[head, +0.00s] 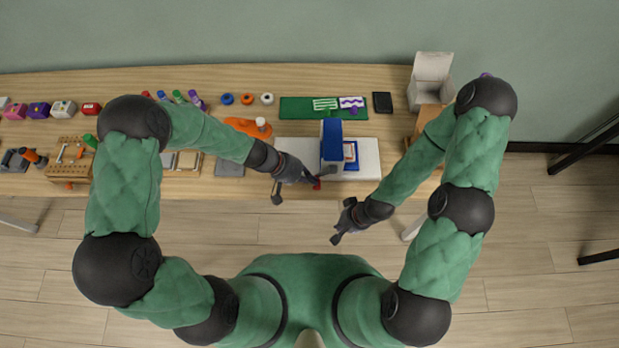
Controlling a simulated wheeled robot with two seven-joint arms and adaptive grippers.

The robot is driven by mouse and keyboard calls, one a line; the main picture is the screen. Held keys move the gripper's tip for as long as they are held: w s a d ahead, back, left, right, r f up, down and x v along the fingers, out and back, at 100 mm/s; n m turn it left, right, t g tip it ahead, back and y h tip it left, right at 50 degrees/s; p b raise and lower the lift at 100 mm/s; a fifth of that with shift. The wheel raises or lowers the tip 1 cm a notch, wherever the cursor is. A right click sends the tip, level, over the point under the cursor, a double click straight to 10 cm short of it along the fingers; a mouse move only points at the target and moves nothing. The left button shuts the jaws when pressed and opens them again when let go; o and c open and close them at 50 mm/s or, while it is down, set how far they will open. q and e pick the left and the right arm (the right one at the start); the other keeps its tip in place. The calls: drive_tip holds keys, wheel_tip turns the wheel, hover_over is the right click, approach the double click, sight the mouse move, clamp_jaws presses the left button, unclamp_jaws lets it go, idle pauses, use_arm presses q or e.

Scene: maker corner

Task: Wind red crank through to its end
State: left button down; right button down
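A small red part (317,185), which looks like the red crank, shows at the front edge of the white board, below the blue device (331,140). My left gripper (296,190) is just left of it with its fingers spread. One fingertip is at or against the red part; I cannot tell whether they touch. The rest of the crank is hidden or too small to make out. My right gripper (342,222) hangs empty in front of the table edge, lower and to the right, with its fingers apart.
The white board (365,160) lies on the wooden table (330,82). A green mat (295,107) with patterned strips is behind it. An orange tool (249,127) and a grey plate (230,166) lie to the left. An open white box (431,78) stands at the back right.

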use_arm(q)
drive_tip(key=shift+f, duration=0.1)
use_arm(e)
drive_tip(key=shift+f, duration=0.15)
use_arm(q)
drive_tip(key=shift+d+f+b, duration=0.25)
drive_tip(key=shift+f+b, duration=0.3)
drive_tip(key=shift+b, duration=0.5)
drive_tip(key=shift+s, duration=0.2)
use_arm(e)
wheel_tip(320, 180, down, 2)
drive_tip(key=shift+s, duration=0.1)
use_arm(q)
drive_tip(key=shift+f, duration=0.1)
